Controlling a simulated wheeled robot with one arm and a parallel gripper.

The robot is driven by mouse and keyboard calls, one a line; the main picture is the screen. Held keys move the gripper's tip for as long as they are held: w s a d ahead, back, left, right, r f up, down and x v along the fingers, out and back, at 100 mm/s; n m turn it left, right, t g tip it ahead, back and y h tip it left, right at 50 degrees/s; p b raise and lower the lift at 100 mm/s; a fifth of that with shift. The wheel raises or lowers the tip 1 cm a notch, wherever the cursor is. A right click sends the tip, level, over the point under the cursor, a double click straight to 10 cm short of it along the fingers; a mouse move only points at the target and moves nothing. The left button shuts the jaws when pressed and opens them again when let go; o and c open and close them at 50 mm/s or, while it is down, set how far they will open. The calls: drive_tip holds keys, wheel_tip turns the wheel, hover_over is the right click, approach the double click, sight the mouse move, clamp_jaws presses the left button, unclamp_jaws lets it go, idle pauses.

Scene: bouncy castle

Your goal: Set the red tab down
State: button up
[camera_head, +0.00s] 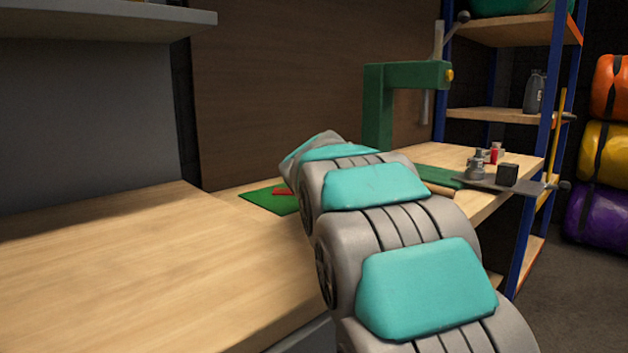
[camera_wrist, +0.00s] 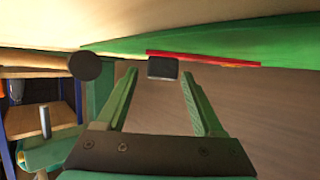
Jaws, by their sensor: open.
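The red tab (camera_head: 283,191) lies on the green mat (camera_head: 262,203) on the wooden bench, partly hidden by my arm in the head view. In the wrist view, which looks upside down, the tab (camera_wrist: 220,60) is a thin red strip along the green mat (camera_wrist: 240,42). My gripper (camera_wrist: 158,73) is open, its two green fingers spread with nothing clearly held between them. The tab shows just beyond the fingertips; I cannot tell whether they touch it. The gripper is hidden behind my arm in the head view.
Small metal parts (camera_head: 476,165) and a black block (camera_head: 508,175) sit at the bench's right end, beside a blue-framed shelf (camera_head: 528,180). The bench's left part (camera_head: 130,265) is clear. A dark block (camera_wrist: 163,68) shows between the fingertips.

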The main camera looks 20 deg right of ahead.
drive_tip(key=shift+f+p, duration=0.35)
drive_tip(key=shift+f, duration=0.3)
drive_tip(key=v, duration=0.4)
drive_tip(key=r+v, duration=0.1)
drive_tip(key=v, duration=0.7)
drive_tip(key=shift+r, duration=0.45)
drive_tip(key=shift+d, duration=0.1)
